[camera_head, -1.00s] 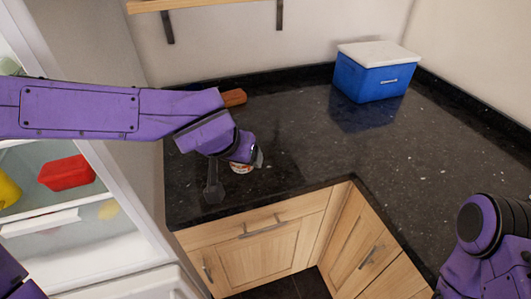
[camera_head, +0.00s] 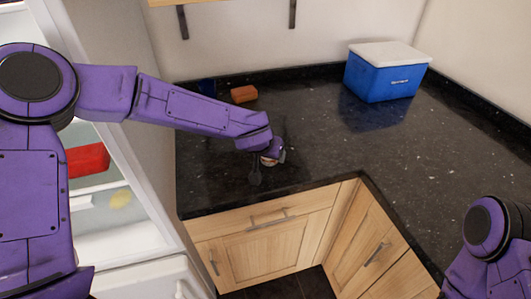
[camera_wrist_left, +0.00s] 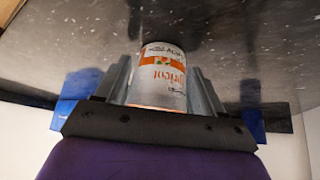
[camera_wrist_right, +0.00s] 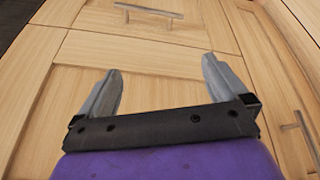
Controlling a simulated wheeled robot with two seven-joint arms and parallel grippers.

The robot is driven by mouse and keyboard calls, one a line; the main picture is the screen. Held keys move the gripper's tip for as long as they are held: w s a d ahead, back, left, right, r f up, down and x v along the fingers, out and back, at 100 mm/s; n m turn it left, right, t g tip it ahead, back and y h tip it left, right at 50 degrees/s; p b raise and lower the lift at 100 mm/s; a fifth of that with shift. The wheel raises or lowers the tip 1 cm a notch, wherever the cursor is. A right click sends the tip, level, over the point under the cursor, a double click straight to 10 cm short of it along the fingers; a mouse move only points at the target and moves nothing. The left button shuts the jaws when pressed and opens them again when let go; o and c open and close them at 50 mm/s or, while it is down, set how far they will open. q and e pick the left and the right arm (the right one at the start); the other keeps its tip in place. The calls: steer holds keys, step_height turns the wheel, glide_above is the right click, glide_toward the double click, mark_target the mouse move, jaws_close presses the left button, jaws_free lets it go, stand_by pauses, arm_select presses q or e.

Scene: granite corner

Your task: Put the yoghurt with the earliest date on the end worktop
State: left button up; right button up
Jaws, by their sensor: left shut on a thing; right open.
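The yoghurt pot (camera_wrist_left: 160,78), white and grey with an orange band, is between the fingers of my left gripper (camera_wrist_left: 165,88), which is shut on it. In the head view the pot (camera_head: 270,161) is mostly hidden by my left gripper (camera_head: 268,156), low over the dark end worktop (camera_head: 220,180). I cannot tell whether it touches the surface. My right gripper (camera_wrist_right: 160,90) is open and empty in front of wooden cupboard fronts (camera_wrist_right: 150,70).
A blue cool box (camera_head: 387,76) with a white lid stands at the back right. An orange-brown block (camera_head: 244,94) and a dark blue thing (camera_head: 207,87) are at the back left. The open fridge with a red container (camera_head: 88,159) is at left. The worktop's middle is clear.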

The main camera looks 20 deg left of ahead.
arm_select(q)
steer(key=shift+s+a, duration=0.15)
steer(key=o, duration=1.2)
steer(key=shift+c, duration=0.2)
steer(key=shift+f, duration=0.1)
steer(key=shift+r, duration=0.35)
steer(key=p+v, duration=0.1)
steer(key=v, duration=1)
steer(key=shift+s+r, duration=0.3)
